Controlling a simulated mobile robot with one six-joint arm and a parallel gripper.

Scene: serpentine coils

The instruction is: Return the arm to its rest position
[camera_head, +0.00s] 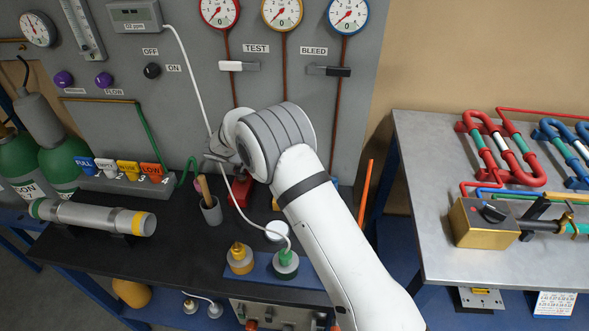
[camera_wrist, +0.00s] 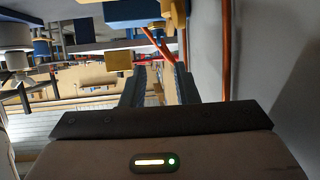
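My white arm (camera_head: 335,235) reaches up from the lower right of the head view over the dark workbench. Its grey-banded wrist joint (camera_head: 275,140) is in front of the grey gauge panel. My gripper (camera_wrist: 160,78) shows in the wrist view with its two dark fingers apart and nothing visible between them. In the head view the gripper is mostly hidden behind the wrist.
The grey panel (camera_head: 190,75) carries gauges, switches and red tubes close to the wrist. The bench (camera_head: 110,250) holds a metal cylinder (camera_head: 95,217), a cup (camera_head: 211,210) and colored tags. A metal table (camera_head: 480,265) with red and blue coils stands right.

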